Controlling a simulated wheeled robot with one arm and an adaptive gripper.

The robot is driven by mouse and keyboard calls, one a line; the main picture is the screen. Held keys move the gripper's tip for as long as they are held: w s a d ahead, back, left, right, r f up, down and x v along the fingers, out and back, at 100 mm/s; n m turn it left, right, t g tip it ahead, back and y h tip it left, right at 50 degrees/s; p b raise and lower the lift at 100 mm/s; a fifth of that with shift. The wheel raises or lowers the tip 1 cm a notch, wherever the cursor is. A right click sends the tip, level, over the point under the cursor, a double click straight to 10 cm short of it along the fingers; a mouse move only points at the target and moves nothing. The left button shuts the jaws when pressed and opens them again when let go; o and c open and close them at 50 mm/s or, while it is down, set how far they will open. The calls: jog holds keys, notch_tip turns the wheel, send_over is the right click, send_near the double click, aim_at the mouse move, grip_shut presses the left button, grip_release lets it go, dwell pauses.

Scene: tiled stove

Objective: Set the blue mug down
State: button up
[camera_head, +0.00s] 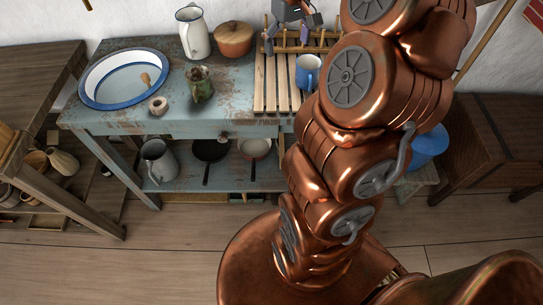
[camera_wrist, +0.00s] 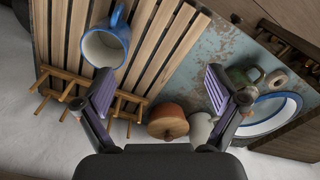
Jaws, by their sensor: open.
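The blue mug (camera_head: 307,75) stands upright on a wooden slatted rack (camera_head: 272,88) on the worn blue table, beside my arm in the head view. The wrist view shows the mug (camera_wrist: 119,33) at upper left, its white inside visible and its handle towards the top edge. My gripper (camera_head: 287,32) is over the back of the rack, up and left of the mug in the head view. In the wrist view my gripper (camera_wrist: 160,92) has its two purple-padded fingers wide apart with nothing between them. The mug is apart from both fingers.
A wooden peg rack (camera_head: 325,42) stands behind the slats. To the left are a green jug (camera_head: 201,88), a lidded brown pot (camera_head: 234,38), a white pitcher (camera_head: 194,35) and a blue-rimmed basin (camera_head: 98,92). Pans (camera_head: 209,149) sit on the lower shelf.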

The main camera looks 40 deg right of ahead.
jog(key=s+a+n, duration=0.1)
jog(key=s+a, duration=0.4)
jog(key=a, duration=0.4)
jog(key=s+a+n, duration=0.1)
jog(key=s+a, duration=0.3)
jog(key=a, duration=0.4)
jog(key=s+a+f+g, duration=0.1)
jog(key=s+a+f, duration=0.1)
jog(key=s, duration=0.5)
jog(key=s+a+f, duration=0.3)
jog(key=s+a, duration=0.1)
jog(key=s, duration=0.3)
jog(key=shift+s+a+m+g, duration=0.3)
jog(key=shift+a+g, duration=0.1)
jog(key=shift+r, duration=0.1)
notch_tip(320, 180, up, 4)
jog(key=p, duration=0.4)
jog(key=shift+r+p, duration=0.25)
jog(key=shift+p, duration=0.05)
